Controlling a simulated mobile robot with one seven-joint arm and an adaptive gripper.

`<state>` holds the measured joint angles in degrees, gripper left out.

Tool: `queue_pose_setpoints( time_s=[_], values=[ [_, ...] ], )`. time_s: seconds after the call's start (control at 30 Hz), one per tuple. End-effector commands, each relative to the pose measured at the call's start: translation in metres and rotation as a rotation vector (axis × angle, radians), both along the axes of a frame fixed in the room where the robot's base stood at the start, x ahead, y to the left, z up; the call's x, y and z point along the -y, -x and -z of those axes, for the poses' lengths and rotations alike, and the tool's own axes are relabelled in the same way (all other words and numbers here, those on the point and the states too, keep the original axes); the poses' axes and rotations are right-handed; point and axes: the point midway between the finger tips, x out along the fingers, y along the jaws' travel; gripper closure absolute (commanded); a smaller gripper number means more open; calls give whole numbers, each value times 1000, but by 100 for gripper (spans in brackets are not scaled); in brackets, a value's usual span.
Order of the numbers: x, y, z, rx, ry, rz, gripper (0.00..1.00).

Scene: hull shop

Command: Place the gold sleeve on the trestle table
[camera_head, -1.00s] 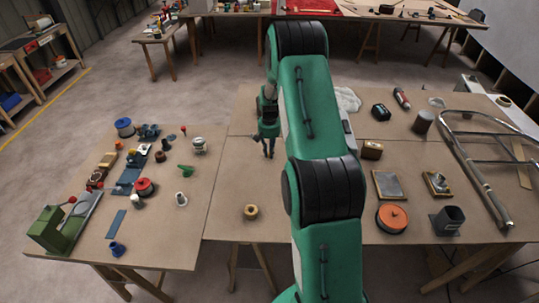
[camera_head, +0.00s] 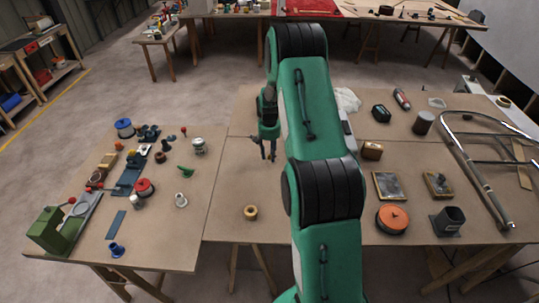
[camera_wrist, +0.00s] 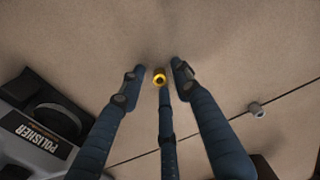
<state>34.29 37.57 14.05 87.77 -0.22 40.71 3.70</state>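The gold sleeve (camera_wrist: 160,77) is a small shiny ring, seen end-on in the wrist view. It stands between the tips of my gripper (camera_wrist: 158,76), and a small gold spot between the fingers shows in the head view (camera_head: 268,157). The two outer fingers are spread, with a gap on each side of the sleeve. The middle finger's tip lies close below it and hides its lower edge; I cannot tell whether they touch. The sleeve appears to rest on the brown trestle table (camera_head: 225,185). My arm covers part of the tabletop in the head view.
A polisher (camera_wrist: 40,130) lies left in the wrist view, and a small grey part (camera_wrist: 256,109) lies right. In the head view, a brown ring (camera_head: 250,212) is nearer the front edge. Tools and spools crowd the left section. An orange-topped disc (camera_head: 393,219) and metal frame (camera_head: 480,175) are right.

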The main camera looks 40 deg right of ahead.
Motion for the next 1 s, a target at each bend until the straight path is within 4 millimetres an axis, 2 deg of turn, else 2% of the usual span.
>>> queue_pose_setpoints(
  time_s=[0.27, 0.8, 1.0],
  values=[
    [0, -1, -23, 2, 1, 0, 68],
    [0, -1, -105, 2, 1, 0, 68],
    [0, -1, -119, 1, 1, 0, 68]
  ],
)
